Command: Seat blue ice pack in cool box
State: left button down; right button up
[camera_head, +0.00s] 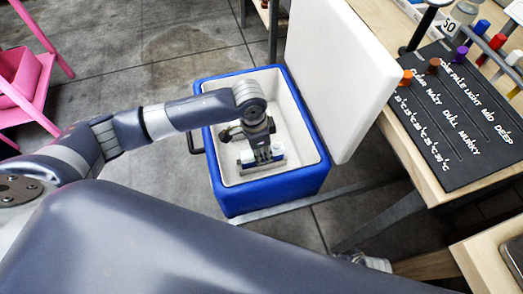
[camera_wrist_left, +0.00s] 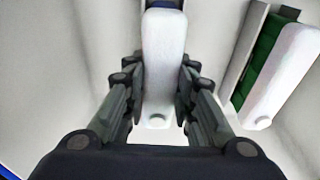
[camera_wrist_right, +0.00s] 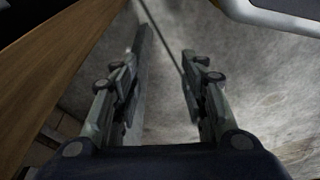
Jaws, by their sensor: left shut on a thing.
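The blue cool box (camera_head: 275,190) stands open on the floor, with a white inside. My left gripper (camera_head: 259,148) is down inside it, shut on the blue ice pack, whose white top edge (camera_wrist_left: 162,55) lies between the fingers in the left wrist view. A bit of its blue body shows at the top of that view. Whether the pack touches the box floor is hidden. A green pack (camera_wrist_left: 262,55) with a white edge stands to the right in the box. My right gripper (camera_wrist_right: 160,62) is open and empty, outside the box.
The white lid (camera_head: 335,75) stands raised at the box's right side. A wooden table with a black lettered board (camera_head: 455,120) and coloured pegs is at the right. A pink rack (camera_head: 22,85) stands at far left.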

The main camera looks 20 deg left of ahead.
pick_arm(q)
jog(key=c, duration=1.8)
grip_release()
jog(key=shift+f, duration=0.15)
jog(key=o, duration=0.5)
pick_arm(e)
jog(key=shift+f, duration=0.15)
pick_arm(q)
jog(key=r, duration=0.2)
jog(key=r+p, duration=0.1)
jog(key=r, duration=0.1)
jog(key=r+p, duration=0.1)
jog(key=r, duration=0.2)
jog(key=shift+s+a, duration=0.2)
jog(key=shift+a, duration=0.15)
jog(key=shift+r, duration=0.45)
pick_arm(e)
jog(key=s+f, duration=0.3)
jog(key=f, duration=0.2)
jog(key=shift+s+d+f, duration=0.2)
jog(key=shift+d+f, duration=0.05)
jog(key=shift+f, duration=0.1)
